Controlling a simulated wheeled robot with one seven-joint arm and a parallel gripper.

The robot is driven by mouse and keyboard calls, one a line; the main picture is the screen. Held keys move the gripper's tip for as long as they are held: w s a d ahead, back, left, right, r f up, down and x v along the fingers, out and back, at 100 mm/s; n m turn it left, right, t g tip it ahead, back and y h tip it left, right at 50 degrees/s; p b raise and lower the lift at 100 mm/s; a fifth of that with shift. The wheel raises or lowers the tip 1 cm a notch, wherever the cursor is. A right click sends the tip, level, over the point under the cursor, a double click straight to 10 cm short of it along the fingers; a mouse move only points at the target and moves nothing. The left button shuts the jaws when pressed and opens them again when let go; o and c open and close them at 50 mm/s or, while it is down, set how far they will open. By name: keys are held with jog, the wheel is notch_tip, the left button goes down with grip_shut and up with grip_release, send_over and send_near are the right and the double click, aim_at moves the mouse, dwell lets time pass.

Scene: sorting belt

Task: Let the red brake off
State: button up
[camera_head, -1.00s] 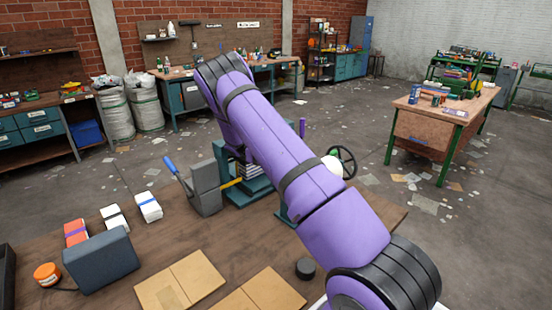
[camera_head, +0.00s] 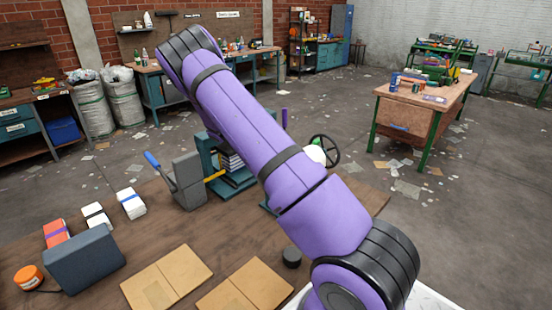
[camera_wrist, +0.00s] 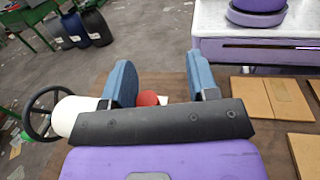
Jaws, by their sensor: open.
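A round red piece (camera_wrist: 148,98) shows in the wrist view between my gripper's fingers, partly hidden by the dark bar of my gripper. It may be the red brake; I cannot tell its full shape or whether a finger touches it. My gripper (camera_wrist: 163,75) is open, with its two blue-grey fingers wide apart. In the head view my purple arm hides the gripper and the red piece. The handwheel also shows at the left of the wrist view (camera_wrist: 30,113), beside a white cylinder (camera_wrist: 76,114).
A grey block (camera_head: 187,182) with a blue-handled lever (camera_head: 152,160) stands left of the press. A dark grey case (camera_head: 84,262), white bundles (camera_head: 131,204) and cardboard pieces (camera_head: 166,278) lie on the brown bench (camera_head: 150,230). A small black puck (camera_head: 291,256) sits near my arm.

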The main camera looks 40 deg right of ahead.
jog(key=o, duration=0.6)
jog(key=s+a, duration=0.2)
jog(key=s, duration=0.4)
jog(key=shift+s+a+r, duration=0.2)
jog(key=shift+a+r, duration=0.1)
jog(key=shift+a, duration=0.1)
jog(key=s, duration=0.1)
jog(key=s+a, duration=0.1)
jog(key=s, duration=0.1)
jog(key=s+a, duration=0.1)
jog(key=s, duration=0.1)
jog(key=shift+a+r, duration=0.15)
jog(key=shift+r, duration=0.15)
jog(key=c, duration=0.6)
jog(key=shift+s+a, duration=0.1)
jog(key=shift+s, duration=0.45)
